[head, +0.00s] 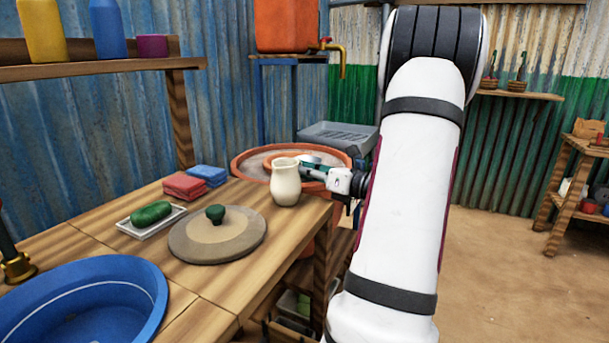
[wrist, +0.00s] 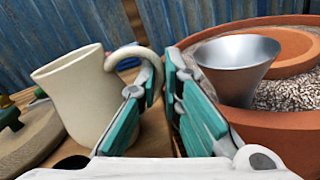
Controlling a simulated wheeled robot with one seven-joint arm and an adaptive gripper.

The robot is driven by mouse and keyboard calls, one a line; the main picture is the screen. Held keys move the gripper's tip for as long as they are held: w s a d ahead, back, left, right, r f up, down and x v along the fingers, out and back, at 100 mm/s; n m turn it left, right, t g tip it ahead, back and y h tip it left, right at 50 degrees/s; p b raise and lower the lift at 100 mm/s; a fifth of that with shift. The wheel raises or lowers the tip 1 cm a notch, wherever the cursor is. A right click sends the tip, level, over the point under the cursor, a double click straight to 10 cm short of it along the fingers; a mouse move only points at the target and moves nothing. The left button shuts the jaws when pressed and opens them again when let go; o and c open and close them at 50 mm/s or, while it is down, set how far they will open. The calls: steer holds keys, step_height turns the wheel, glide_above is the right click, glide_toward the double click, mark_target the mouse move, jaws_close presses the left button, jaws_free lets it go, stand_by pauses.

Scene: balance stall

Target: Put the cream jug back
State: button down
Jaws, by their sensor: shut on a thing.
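The cream jug (head: 285,184) is upright at the far right end of the wooden counter (head: 190,290), and its base appears to touch or nearly touch the top. My gripper (head: 318,172) reaches in from the right. In the wrist view, the jug (wrist: 82,98) is left of my gripper (wrist: 160,78), and its curved handle runs to the fingertips. The teal-padded fingers are closed on the handle. The gripped part of the handle is partly hidden by the fingers.
A terracotta bowl (head: 242,165) of gravel, holding a metal cup (wrist: 238,68), stands behind the jug. On the counter are a round lid (head: 190,244), a soap dish (head: 128,228), red cloths (head: 183,186), blue cloths (head: 208,174) and a blue basin (head: 70,310).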

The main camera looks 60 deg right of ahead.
steer(key=c, duration=1.8)
jaws_free()
steer(key=shift+o, duration=0.2)
steer(key=s+p, duration=0.3)
steer(key=s, duration=0.9)
steer(key=shift+a, duration=0.25)
